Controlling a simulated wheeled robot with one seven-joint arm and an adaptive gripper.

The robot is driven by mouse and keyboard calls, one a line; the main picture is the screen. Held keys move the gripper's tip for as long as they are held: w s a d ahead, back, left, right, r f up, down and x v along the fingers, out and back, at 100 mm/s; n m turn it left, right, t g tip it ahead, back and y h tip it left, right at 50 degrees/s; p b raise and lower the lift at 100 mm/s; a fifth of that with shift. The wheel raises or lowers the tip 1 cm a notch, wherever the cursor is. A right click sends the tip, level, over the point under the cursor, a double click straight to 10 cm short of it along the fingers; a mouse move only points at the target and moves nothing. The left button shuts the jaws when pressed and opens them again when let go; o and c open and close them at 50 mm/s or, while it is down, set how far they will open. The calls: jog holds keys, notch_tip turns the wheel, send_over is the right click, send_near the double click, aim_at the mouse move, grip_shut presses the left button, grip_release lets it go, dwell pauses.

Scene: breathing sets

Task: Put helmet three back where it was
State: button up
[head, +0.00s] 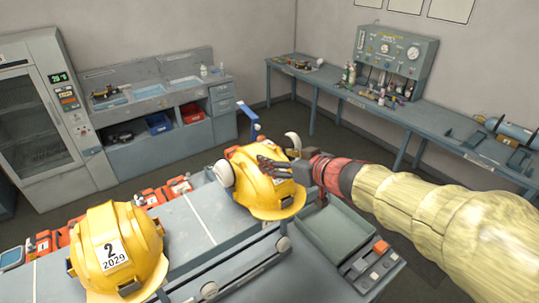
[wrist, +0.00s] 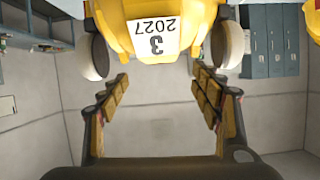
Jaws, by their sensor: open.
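Helmet three (head: 262,185) is a yellow helmet with white ear muffs. In the head view it is at the right part of the grey bench. In the wrist view helmet three (wrist: 150,25) shows upside down, with a label reading 3 and 2027. My gripper (head: 275,167) is at the helmet in the head view, its fingers overlapping the helmet's side. In the wrist view my gripper (wrist: 160,88) has its fingers wide apart with nothing between them, and the helmet lies beyond the tips. Whether the fingers touch the helmet cannot be told.
A second yellow helmet (head: 117,250), labelled 2 and 2029, stands at the left of the bench (head: 190,222). Orange devices (head: 163,192) line the back edge. A grey-green tray (head: 335,235) lies to the right. A side counter (head: 440,120) stands behind my arm.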

jog(key=s+d+r+m+t+h, duration=0.1)
jog(key=s+d+r+m+h, duration=0.3)
jog(key=d, duration=0.5)
jog(key=s+d+r+m+t+h, duration=0.1)
jog(key=s+d+r+h, duration=0.1)
jog(key=s+d+h, duration=0.5)
jog(key=s+f+g+y, duration=0.1)
jog(key=s+f+g, duration=0.2)
jog(key=s, duration=0.7)
jog(key=s+a+f+m+g+y, duration=0.1)
jog(key=s+f+g, duration=0.3)
jog(key=s+f, duration=0.4)
jog(key=shift+s+a+f+g+y, duration=0.3)
jog(key=shift+s+y, duration=0.4)
jog(key=shift+s, duration=0.2)
notch_tip(320, 180, down, 32)
jog(key=b, duration=3.1)
jog(key=shift+b, duration=0.35)
